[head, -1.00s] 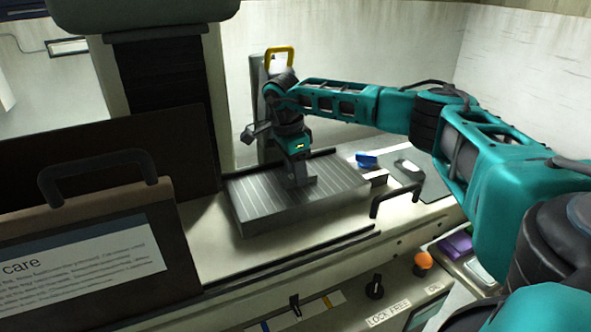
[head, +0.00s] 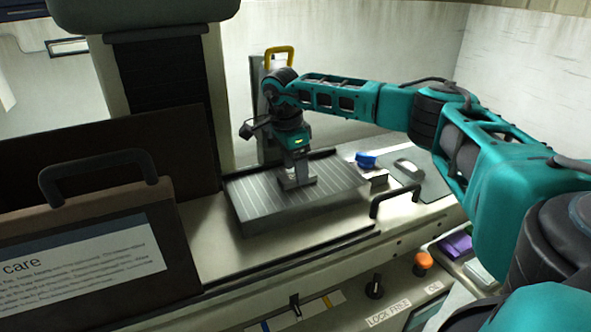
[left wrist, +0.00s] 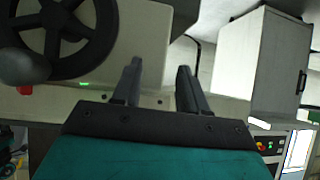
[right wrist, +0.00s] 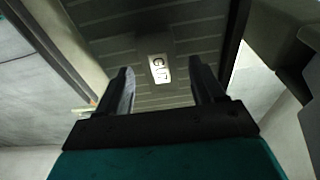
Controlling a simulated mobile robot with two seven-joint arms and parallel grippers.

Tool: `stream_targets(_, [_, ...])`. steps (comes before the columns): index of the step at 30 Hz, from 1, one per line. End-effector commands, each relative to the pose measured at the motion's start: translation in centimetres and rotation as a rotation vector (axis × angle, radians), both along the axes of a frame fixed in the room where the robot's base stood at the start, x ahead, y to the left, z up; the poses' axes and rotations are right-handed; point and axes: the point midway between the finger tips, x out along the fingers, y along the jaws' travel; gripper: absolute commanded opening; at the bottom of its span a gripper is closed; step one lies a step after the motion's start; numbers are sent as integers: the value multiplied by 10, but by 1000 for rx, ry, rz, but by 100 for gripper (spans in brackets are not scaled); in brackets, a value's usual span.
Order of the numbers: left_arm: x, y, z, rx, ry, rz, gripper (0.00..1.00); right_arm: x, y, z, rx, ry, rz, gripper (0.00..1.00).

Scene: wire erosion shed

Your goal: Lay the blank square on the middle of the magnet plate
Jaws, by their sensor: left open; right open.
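The dark grey, striped magnet plate (head: 258,200) lies on the machine bed in the head view and fills the upper part of the right wrist view (right wrist: 105,45). The blank square (right wrist: 160,70), a small grey piece with a white "G17" label, rests on the plate, near its middle. My right gripper (head: 297,176) is just above it. In the right wrist view its fingers stand apart on either side of the blank, with gaps. The fingers partly hide the blank in the head view. My left gripper (left wrist: 160,68) is open and empty, away from the plate.
A blue object (head: 366,160) and a grey mat (head: 425,180) lie right of the plate. A black handle (head: 394,198) stands at the bed's front. A yellow-handled post (head: 280,52) rises behind. A black handwheel (left wrist: 60,40) is near my left gripper.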

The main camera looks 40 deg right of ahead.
Motion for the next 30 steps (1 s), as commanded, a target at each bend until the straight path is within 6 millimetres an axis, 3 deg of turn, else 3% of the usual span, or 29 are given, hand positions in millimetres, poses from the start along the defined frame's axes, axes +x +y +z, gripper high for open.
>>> stream_targets(9, [0,0,0,0,1,0,43,4,10,67,0,-5,0,68])
stream_targets(15, [0,0,0,0,0,0,43,5,14,98,0,-2,0,68])
stream_targets(20, [0,0,0,0,0,0,43,5,15,108,0,0,-1,68])
stream_targets(30, [1,0,1,0,-1,1,43,5,15,108,0,0,0,68])
